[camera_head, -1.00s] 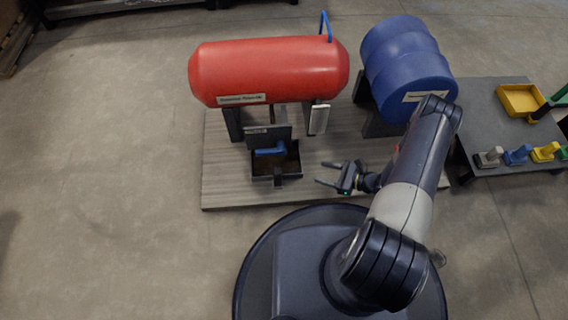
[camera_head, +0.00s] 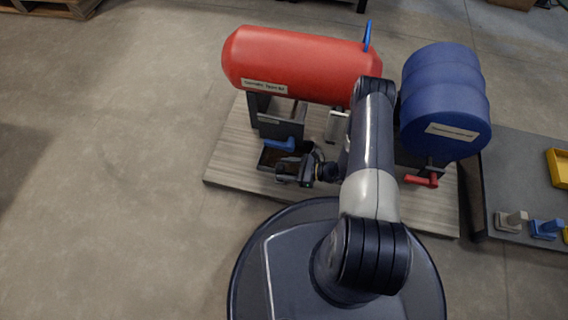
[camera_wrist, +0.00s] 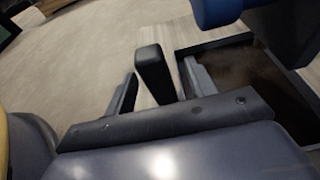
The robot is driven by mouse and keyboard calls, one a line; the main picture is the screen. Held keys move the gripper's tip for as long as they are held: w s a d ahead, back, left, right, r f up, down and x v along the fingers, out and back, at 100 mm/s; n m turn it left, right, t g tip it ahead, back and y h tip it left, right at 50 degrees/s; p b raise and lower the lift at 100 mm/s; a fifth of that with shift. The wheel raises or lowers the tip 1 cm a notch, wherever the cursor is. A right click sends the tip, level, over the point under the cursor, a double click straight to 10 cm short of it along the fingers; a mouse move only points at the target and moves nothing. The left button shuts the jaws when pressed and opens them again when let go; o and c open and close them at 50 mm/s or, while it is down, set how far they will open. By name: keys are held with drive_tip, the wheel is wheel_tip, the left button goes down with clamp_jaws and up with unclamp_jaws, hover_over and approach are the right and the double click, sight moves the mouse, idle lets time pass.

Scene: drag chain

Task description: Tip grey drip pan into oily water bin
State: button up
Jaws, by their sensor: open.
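The dark grey drip pan (camera_head: 267,157) sits on the wooden platform under the red tank, with brown liquid in it. In the wrist view the pan (camera_wrist: 262,85) is at right, and its upright black handle (camera_wrist: 153,72) stands between my fingers. My gripper (camera_head: 283,172) is open at the pan's near side. In the wrist view my gripper (camera_wrist: 160,85) has one finger on each side of the handle, with gaps visible. In the head view my gripper hides the handle and part of the pan. I cannot identify an oily water bin in these frames.
A blue valve lever (camera_head: 279,144) hangs just above the pan, below the red tank (camera_head: 300,65). A blue drum (camera_head: 445,100) with a red lever (camera_head: 421,181) is at right. A dark table (camera_head: 520,180) bears a yellow tray (camera_head: 559,167). Floor at left is clear.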

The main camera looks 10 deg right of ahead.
sight(277, 170)
drive_tip(key=x, duration=0.1)
drive_tip(key=b+x, duration=0.1)
drive_tip(key=x, duration=0.1)
drive_tip(key=shift+s+a+f, duration=0.15)
drive_tip(key=shift+a+f, duration=0.05)
drive_tip(key=shift+a, duration=0.1)
drive_tip(key=shift+w+a+b, duration=0.2)
drive_tip(key=shift+a+b, duration=0.1)
drive_tip(key=shift+a, duration=0.05)
drive_tip(key=shift+c, duration=0.3)
clamp_jaws()
